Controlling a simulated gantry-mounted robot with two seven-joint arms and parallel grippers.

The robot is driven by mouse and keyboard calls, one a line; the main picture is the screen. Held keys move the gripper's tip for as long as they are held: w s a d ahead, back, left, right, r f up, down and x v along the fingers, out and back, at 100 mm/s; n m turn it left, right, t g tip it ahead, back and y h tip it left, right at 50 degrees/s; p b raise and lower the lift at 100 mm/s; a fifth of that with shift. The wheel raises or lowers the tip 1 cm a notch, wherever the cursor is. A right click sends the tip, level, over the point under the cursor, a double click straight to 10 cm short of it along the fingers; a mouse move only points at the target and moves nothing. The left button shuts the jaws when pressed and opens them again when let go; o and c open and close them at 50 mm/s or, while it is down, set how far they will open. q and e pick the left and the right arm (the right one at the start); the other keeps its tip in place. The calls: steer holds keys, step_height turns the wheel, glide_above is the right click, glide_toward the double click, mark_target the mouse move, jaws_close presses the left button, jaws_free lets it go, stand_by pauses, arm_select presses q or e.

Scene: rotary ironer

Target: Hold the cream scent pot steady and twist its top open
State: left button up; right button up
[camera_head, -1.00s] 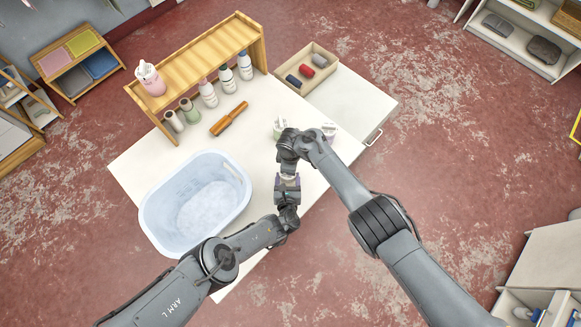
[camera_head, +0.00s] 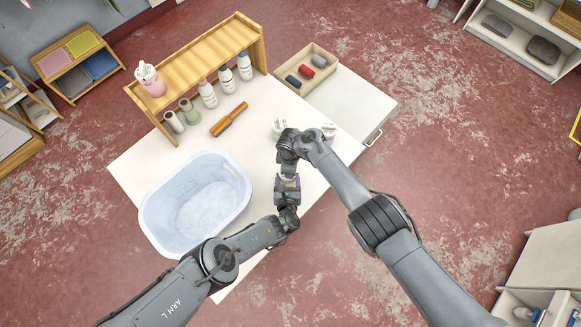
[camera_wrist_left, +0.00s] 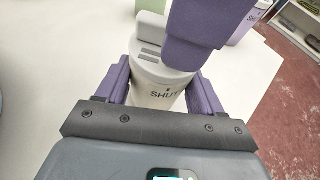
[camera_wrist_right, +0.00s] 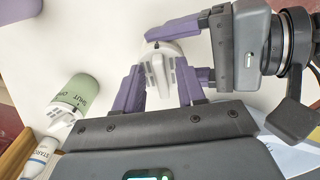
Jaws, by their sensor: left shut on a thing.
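The cream scent pot (camera_wrist_left: 152,92) stands upright between the purple fingers of my left gripper (camera_wrist_left: 160,95), which is shut on its body. In the head view the pot is mostly hidden by my grippers (camera_head: 288,180).
A green pot (camera_wrist_right: 75,95) stands nearby on the white table (camera_head: 130,165). A pale blue basin (camera_head: 160,215) is at left. Several bottles (camera_head: 208,94), a wooden roller (camera_head: 229,119) and a wooden rack (camera_head: 195,65) are behind. A tray (camera_head: 330,62) with rolls is at the back right.

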steer(key=shift+r, duration=0.1)
step_height(320, 180, up, 12)
stand_by(0.6)
arm_select(q)
steer(key=o, duration=1.3)
steer(key=shift+c, duration=0.2)
steer(key=shift+s, duration=0.15)
